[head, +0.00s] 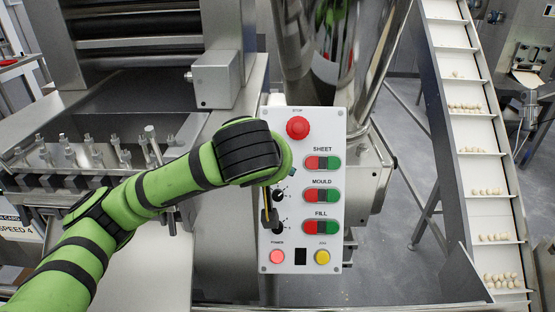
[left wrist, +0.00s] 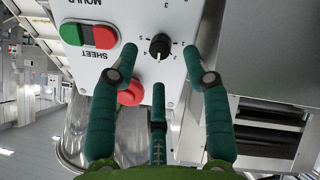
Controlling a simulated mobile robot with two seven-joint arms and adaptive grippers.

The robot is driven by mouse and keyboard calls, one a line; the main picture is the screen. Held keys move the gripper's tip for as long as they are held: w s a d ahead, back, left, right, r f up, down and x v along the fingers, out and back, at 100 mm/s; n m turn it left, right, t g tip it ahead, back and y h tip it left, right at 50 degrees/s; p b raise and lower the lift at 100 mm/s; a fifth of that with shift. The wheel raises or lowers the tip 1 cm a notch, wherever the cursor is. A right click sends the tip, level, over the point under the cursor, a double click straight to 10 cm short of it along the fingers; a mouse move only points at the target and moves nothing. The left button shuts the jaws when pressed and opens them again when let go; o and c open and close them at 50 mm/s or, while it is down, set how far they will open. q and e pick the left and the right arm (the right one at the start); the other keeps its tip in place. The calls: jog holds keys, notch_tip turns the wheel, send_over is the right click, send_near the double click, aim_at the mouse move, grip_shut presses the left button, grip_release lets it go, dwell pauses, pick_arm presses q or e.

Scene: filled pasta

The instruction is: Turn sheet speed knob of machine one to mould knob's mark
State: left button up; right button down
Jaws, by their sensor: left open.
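The white control panel (head: 303,262) has SHEET, MOULD and FILL rows. The sheet speed knob (left wrist: 159,47) is black with a white pointer and a numbered scale; it shows upside down in the left wrist view, its pointer toward the lower part of the picture. In the head view my arm hides it. The mould knob (head: 279,196) is below it, its white mark small and its number not readable. My left gripper (left wrist: 162,58) is open, its teal fingers on either side of the sheet knob and apart from it. My right gripper is not in view.
A red stop button (head: 298,127) sits at the panel top and shows near my fingers in the left wrist view (left wrist: 131,93). Red-green buttons (head: 322,162) lie right of the knobs. The fill knob (head: 278,228) is lowest. A conveyor (head: 462,90) carrying pasta stands right.

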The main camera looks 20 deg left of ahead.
pick_arm(q)
jog(key=x, duration=0.3)
jog(key=shift+w+a+f, duration=0.1)
jog(key=shift+w+a, duration=0.05)
jog(key=shift+w, duration=0.2)
jog(key=shift+w+f+p, duration=0.15)
jog(key=shift+w+p, duration=0.05)
jog(key=shift+p, duration=0.1)
grip_shut()
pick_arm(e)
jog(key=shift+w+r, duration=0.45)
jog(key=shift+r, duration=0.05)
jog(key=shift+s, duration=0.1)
